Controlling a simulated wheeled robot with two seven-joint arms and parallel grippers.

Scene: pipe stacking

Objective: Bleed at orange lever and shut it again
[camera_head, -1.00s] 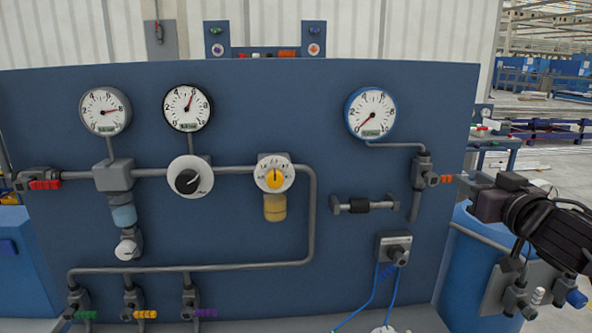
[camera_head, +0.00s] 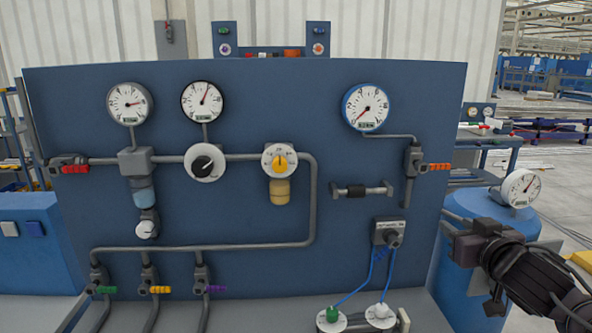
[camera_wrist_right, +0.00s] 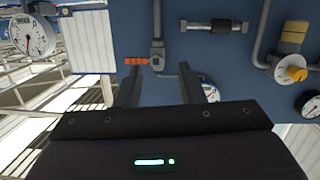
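The orange lever (camera_head: 439,167) sticks out level to the right from its grey valve (camera_head: 413,160) on the blue panel's right side. In the right wrist view the orange lever (camera_wrist_right: 136,61) is in front of the fingers, nearer the left one. The blue-rimmed gauge (camera_head: 366,107) above the valve has its needle pointing lower left, near zero. My right gripper (camera_head: 447,240) is below the lever and apart from it. In the wrist view its two fingers (camera_wrist_right: 158,88) stand wide apart with nothing between them. My left gripper is not in view.
The blue panel (camera_head: 330,230) carries more gauges, a black knob (camera_head: 203,163), a yellow knob (camera_head: 280,163) and several coloured levers. Blue hoses (camera_head: 369,280) run to fittings below. A blue tank with a gauge (camera_head: 521,188) stands at the right, behind my right arm.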

